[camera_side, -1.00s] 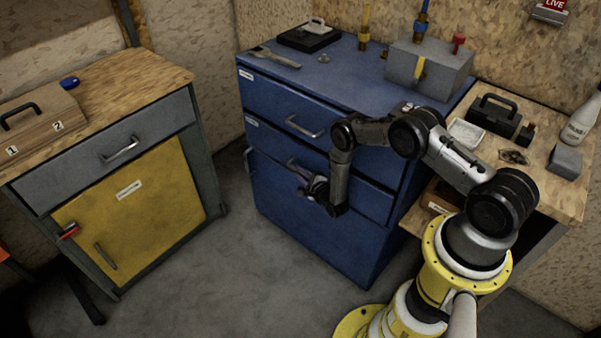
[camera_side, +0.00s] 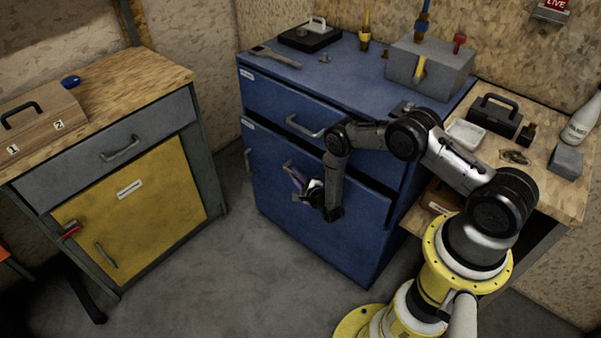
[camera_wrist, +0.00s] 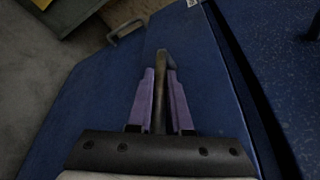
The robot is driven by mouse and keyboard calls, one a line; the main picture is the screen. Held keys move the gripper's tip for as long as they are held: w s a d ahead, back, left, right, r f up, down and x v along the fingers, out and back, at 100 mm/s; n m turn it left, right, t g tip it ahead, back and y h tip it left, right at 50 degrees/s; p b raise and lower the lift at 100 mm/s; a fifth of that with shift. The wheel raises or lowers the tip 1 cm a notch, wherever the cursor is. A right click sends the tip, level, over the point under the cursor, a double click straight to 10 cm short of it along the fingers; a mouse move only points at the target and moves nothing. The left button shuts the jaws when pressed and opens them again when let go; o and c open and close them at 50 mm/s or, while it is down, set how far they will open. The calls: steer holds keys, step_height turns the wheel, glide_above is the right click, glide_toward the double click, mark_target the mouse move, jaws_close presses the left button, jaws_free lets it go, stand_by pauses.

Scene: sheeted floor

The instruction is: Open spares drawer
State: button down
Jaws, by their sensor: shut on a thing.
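The blue cabinet (camera_side: 310,235) stands in the middle of the side view. Its upper drawer (camera_side: 275,105) is closed, with a bar handle. The labelled front below it (camera_side: 262,150) stands slightly out from the cabinet; its label is too small to read. My gripper (camera_side: 299,182) is at this lower front, its fingers shut on the front's bar handle (camera_wrist: 162,65). In the wrist view the purple fingers of my gripper (camera_wrist: 162,92) lie on either side of the handle. A dark gap shows along the front's right edge there. The drawer's inside is hidden.
A wrench (camera_side: 274,57), a black case and a grey block (camera_side: 430,68) lie on the cabinet top. A wooden side bench with a bottle (camera_side: 582,118) is at right. A workbench with a yellow door (camera_side: 130,205) is at left. The floor (camera_side: 225,270) between is clear.

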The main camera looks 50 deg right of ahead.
steer(key=a, duration=3)
steer(key=shift+a, duration=0.35)
steer(key=c, duration=0.8)
jaws_free()
steer(key=shift+c, duration=0.2)
steer(key=shift+s, duration=0.1)
steer(key=v, duration=1.3)
steer(key=shift+s+a+r, duration=0.15)
steer(key=shift+s, duration=0.1)
